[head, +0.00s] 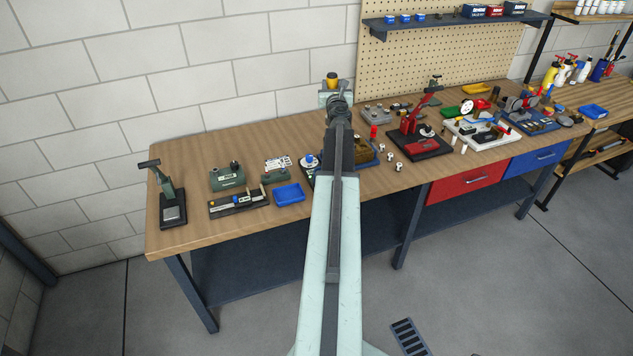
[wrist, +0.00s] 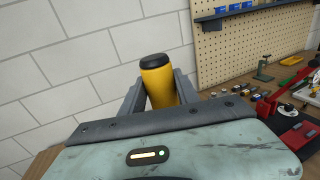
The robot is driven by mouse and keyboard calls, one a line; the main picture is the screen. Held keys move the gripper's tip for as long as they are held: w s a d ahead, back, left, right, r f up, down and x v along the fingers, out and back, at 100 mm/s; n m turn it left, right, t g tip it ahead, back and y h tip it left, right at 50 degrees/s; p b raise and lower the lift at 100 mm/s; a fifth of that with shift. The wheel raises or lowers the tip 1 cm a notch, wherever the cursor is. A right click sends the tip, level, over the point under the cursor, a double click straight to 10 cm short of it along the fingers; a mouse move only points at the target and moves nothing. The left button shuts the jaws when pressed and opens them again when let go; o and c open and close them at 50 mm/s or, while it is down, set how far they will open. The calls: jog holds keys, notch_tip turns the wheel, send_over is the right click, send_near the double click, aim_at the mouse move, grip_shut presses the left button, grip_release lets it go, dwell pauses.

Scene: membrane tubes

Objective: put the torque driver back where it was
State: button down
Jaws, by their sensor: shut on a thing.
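My gripper (wrist: 162,95) is shut on the torque driver (wrist: 158,75), which shows as a yellow handle with a black cap standing up between the jaws in the wrist view. Its lower part is hidden behind my wrist. In the head view the yellow and black top of the driver (head: 332,79) shows at the end of my arm, and my gripper (head: 331,96) appears over the back part of the workbench. The place where the driver was kept cannot be made out.
The wooden workbench (head: 185,236) carries several tools. A blue tray (head: 289,193) and a green block (head: 227,177) stand left of my arm. A red press (head: 416,125) on a dark base stands to the right. A pegboard (head: 460,60) with a shelf (head: 450,21) rises behind.

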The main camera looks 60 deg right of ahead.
jog(key=shift+w+a+f, duration=0.15)
jog(key=shift+f, duration=0.1)
jog(key=s+a+f+b, duration=0.1)
jog(key=a+f+b, duration=0.4)
jog(key=f+b, duration=0.5)
jog(key=s+a+f+n+t+y+b, duration=0.1)
jog(key=a+f+b, duration=0.3)
jog(key=f+b, duration=0.7)
jog(key=shift+a+t+b, duration=0.3)
jog(key=shift+a+b, duration=0.1)
jog(key=shift+b, duration=0.05)
jog(key=c, duration=1.2)
grip_release()
jog(key=o, duration=0.3)
jog(key=shift+w+d+f, duration=0.15)
jog(key=shift+d+f, duration=0.05)
jog(key=shift+d, duration=0.05)
jog(key=shift+r, duration=0.1)
jog(key=shift+a, duration=0.1)
